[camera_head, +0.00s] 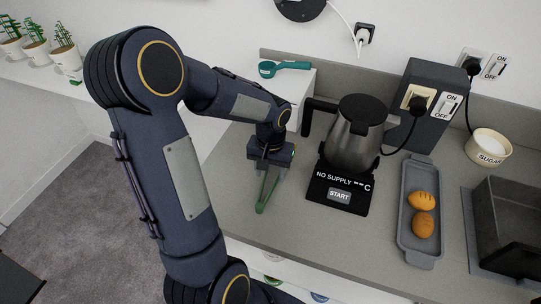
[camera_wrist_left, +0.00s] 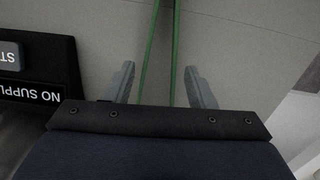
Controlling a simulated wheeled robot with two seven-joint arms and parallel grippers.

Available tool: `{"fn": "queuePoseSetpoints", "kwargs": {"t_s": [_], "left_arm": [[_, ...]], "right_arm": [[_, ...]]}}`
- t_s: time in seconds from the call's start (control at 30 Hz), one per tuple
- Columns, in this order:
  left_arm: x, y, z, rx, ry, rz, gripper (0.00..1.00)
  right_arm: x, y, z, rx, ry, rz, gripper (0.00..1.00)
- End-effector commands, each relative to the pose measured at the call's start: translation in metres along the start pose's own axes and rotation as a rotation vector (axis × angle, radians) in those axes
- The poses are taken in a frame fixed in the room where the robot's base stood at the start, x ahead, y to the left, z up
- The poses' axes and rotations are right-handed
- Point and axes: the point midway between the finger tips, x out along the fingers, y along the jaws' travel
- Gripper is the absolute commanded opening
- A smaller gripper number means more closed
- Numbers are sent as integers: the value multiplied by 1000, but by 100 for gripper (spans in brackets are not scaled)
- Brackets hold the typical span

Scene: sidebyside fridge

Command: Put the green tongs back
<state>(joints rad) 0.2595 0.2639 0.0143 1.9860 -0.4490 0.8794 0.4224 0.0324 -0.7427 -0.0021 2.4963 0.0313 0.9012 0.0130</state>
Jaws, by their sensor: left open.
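The green tongs (camera_head: 262,206) lie on the grey counter (camera_head: 300,238), left of the kettle base. Their upper part is hidden under my left gripper (camera_head: 269,174) in the head view. In the left wrist view, the two long green arms of the tongs (camera_wrist_left: 175,50) run between the spread fingers of my left gripper (camera_wrist_left: 161,84). The fingers are open, one on each side of the tongs, with a gap to each arm. I cannot tell how high the fingers are above the counter. My right gripper is not in view.
A kettle (camera_head: 355,135) stands on a black base (camera_head: 340,192) close to the right of the gripper. A teal scoop (camera_head: 284,68) lies on a white ledge behind. A tray (camera_head: 408,190) with two rolls and a dark bin (camera_head: 510,225) are farther right. The front counter is clear.

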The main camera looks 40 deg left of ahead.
Motion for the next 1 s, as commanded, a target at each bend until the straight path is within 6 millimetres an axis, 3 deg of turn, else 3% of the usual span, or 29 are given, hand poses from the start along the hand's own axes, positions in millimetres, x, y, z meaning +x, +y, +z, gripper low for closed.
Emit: {"fn": "queuePoseSetpoints", "kwargs": {"t_s": [0.3, 0.63, 0.77, 1.0], "left_arm": [[-69, 1, -1, 2, 6, 2, 50], [-103, 2, 8, 11, 17, 19, 50], [-117, 9, 39, 50, 77, 91, 50], [-127, 32, 123, 156, 262, 298, 50]], "right_arm": [[1, 1, 1, 0, 0, 0, 36], [1, 1, 1, 0, 0, 0, 36], [1, 1, 1, 0, 0, 0, 36], [1, 1, 1, 0, 0, 0, 36]]}}
